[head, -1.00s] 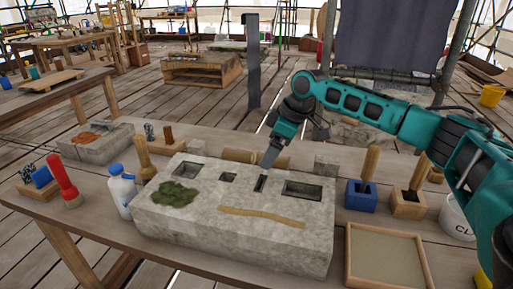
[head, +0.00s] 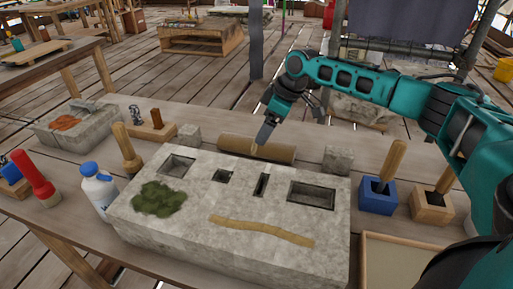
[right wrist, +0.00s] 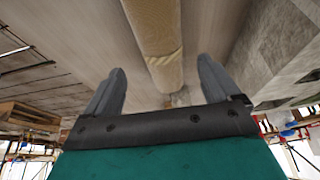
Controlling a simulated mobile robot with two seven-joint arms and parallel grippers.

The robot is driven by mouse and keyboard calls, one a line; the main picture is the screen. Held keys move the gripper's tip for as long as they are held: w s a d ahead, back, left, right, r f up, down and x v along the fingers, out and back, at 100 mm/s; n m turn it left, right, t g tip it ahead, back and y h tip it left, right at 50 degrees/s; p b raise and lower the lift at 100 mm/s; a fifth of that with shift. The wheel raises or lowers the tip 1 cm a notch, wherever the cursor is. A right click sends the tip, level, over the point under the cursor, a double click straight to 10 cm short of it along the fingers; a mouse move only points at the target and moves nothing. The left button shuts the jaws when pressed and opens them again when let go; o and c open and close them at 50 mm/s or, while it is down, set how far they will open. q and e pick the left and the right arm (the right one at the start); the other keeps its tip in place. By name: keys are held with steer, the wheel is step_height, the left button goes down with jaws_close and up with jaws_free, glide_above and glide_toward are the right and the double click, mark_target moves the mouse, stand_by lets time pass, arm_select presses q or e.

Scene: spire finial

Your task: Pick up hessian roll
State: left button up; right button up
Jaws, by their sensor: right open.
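The hessian roll (head: 283,153) is a brown cylinder lying on the table behind the grey stone block. My right gripper (head: 260,148) is over the roll in the head view, and its tip covers part of it. In the right wrist view the roll (right wrist: 155,35) runs away from the gap between the two open fingers (right wrist: 158,85), with a paler band near its lower end. The fingers stand to either side of the roll's line, with nothing visibly gripped. My left gripper is not in view.
The stone block (head: 240,230) with several sockets, moss and a tan strip fills the table front. Small grey blocks stand near both roll ends (head: 189,134) (head: 337,160).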

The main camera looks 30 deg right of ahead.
mark_target(257, 147)
steer(key=x, duration=0.7)
steer(key=shift+a+f+b, duration=0.15)
steer(key=shift+f+b, duration=0.1)
steer(key=shift+b, duration=0.1)
steer(key=shift+c, duration=0.2)
steer(key=c, duration=1.2)
